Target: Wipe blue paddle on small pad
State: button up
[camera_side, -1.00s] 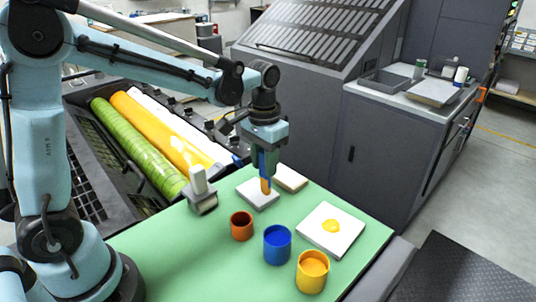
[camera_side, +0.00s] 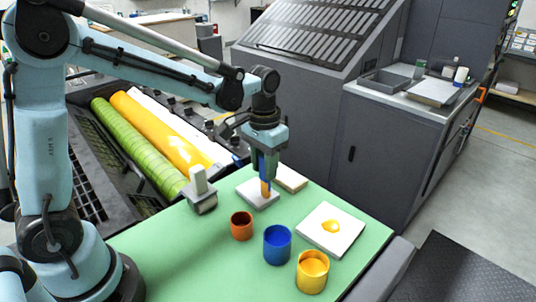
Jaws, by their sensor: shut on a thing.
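My gripper (camera_side: 265,165) points straight down over the green table and is shut on the blue paddle (camera_side: 266,184). Its lower end looks orange-yellow and reaches down to the small pad (camera_side: 251,195), a pale square. I cannot tell for sure whether the tip touches the pad. A second pale pad or block (camera_side: 291,179) lies just behind and to the right of it.
On the green table (camera_side: 190,262) stand an orange-red cup (camera_side: 242,232), a blue cup (camera_side: 277,254) and a yellow cup (camera_side: 312,283). A white slab (camera_side: 316,237) bears a yellow blob. A grey-white tool (camera_side: 200,190) stands left of the pad. Rollers lie behind.

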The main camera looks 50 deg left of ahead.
jog(key=shift+a, duration=0.1)
jog(key=shift+a, duration=3.1)
jog(key=shift+d, duration=3.2)
jog(key=shift+a, duration=3.15)
jog(key=shift+d, duration=3.2)
jog(key=shift+a, duration=2.55)
